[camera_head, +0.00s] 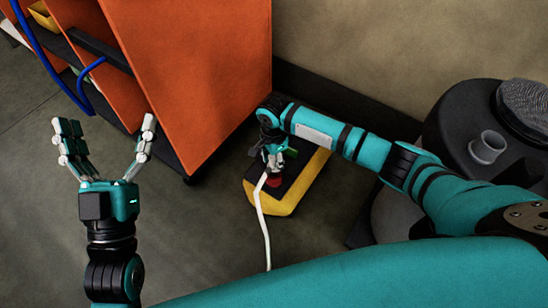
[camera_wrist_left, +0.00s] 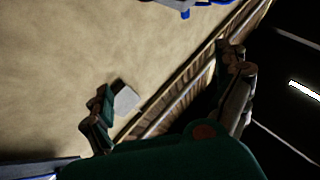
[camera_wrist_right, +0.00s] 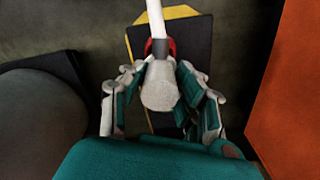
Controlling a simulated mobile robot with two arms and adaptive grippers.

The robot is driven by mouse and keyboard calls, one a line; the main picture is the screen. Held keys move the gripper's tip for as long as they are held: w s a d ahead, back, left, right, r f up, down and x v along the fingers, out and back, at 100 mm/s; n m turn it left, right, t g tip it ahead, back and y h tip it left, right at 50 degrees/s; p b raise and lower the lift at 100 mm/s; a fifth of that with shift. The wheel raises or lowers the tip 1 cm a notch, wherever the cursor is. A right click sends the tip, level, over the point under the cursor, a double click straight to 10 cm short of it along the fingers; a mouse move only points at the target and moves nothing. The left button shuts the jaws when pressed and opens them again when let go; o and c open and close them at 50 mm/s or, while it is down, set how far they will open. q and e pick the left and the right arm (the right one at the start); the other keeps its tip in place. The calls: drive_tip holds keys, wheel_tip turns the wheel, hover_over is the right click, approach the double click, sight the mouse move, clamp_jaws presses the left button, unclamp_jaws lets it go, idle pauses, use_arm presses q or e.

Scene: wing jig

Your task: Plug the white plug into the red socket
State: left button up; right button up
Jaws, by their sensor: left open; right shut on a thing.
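The white plug (camera_wrist_right: 160,88) is between the fingers of my right gripper (camera_wrist_right: 163,92), which is shut on it. Its white cable (camera_head: 264,225) runs from the gripper down across the floor in the head view. The red socket (camera_wrist_right: 152,47) shows just behind the plug in the right wrist view, partly hidden by it. In the head view the red socket (camera_head: 274,180) is right below the right gripper (camera_head: 272,165). I cannot tell whether plug and socket touch. My left gripper (camera_head: 108,150) is open and empty, raised at the left, far from the socket.
The socket sits on a black and yellow block (camera_head: 287,205) on the floor. An orange cabinet (camera_head: 205,75) with blue hoses stands to its left. A black drum-like unit (camera_head: 465,130) stands at the right. Bare floor lies between the left gripper and the block.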

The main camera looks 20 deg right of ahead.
use_arm(q)
drive_tip(key=shift+w+f, duration=0.1)
idle(0.4)
use_arm(e)
drive_tip(key=shift+p, duration=0.35)
use_arm(q)
drive_tip(key=shift+w+a+f+g+y, duration=0.1)
drive_tip(key=shift+w+f+g+y, duration=0.15)
drive_tip(key=shift+f+g, duration=0.4)
drive_tip(key=shift+w+d+f+g+y, duration=0.15)
drive_tip(key=shift+w+f+g, duration=0.2)
drive_tip(key=shift+f, duration=0.5)
drive_tip(key=shift+w+a+f+g+y, duration=0.15)
drive_tip(key=shift+w+f+g+y, duration=0.1)
drive_tip(key=shift+f+g, duration=0.4)
use_arm(e)
drive_tip(key=shift+f, duration=0.15)
use_arm(q)
drive_tip(key=shift+w+f+p, duration=0.1)
drive_tip(key=shift+f+p, duration=0.05)
drive_tip(key=shift+p, duration=0.15)
use_arm(e)
drive_tip(key=shift+a+f, duration=0.1)
drive_tip(key=shift+f, duration=0.1)
